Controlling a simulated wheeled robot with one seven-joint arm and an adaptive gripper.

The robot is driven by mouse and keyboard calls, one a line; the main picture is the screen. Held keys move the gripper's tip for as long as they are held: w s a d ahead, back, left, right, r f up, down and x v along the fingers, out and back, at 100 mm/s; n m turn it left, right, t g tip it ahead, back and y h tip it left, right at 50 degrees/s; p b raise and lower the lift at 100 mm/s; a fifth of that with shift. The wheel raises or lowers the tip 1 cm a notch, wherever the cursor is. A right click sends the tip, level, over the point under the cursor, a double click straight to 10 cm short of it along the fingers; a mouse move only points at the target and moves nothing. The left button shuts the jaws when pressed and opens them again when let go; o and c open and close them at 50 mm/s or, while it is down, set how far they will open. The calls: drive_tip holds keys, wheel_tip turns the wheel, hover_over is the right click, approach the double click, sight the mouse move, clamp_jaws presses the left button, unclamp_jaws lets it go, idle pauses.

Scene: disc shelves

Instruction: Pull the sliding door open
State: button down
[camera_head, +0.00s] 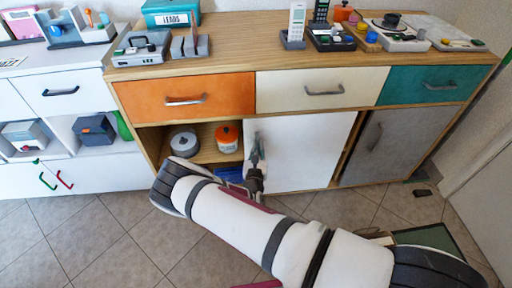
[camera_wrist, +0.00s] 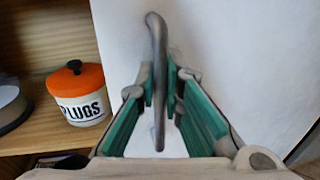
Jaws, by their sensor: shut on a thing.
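The white sliding door (camera_head: 303,150) sits in the lower middle of the wooden cabinet, with an open compartment showing to its left. My gripper (camera_head: 256,166) is at the door's left side, shut on its upright grey handle. In the wrist view the handle (camera_wrist: 157,60) runs between the two green-lined fingers of my gripper (camera_wrist: 163,92). The white door face (camera_wrist: 235,60) fills the area behind it. My arm hides part of the cabinet's lower edge in the head view.
The open compartment holds a grey round tin (camera_head: 184,143) and an orange-lidded jar (camera_head: 227,138) marked PLUGS. A grey door (camera_head: 390,145) stands to the right of the white one. Drawers with handles lie above. A dark green-topped object (camera_head: 430,238) is on the floor at right.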

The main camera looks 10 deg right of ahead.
drive_tip(key=c, duration=2)
unclamp_jaws()
drive_tip(key=shift+o, duration=0.2)
drive_tip(key=shift+s, duration=0.15)
drive_tip(key=v, duration=1.1)
drive_tip(key=shift+s, duration=0.4)
drive_tip(key=shift+a, duration=0.2)
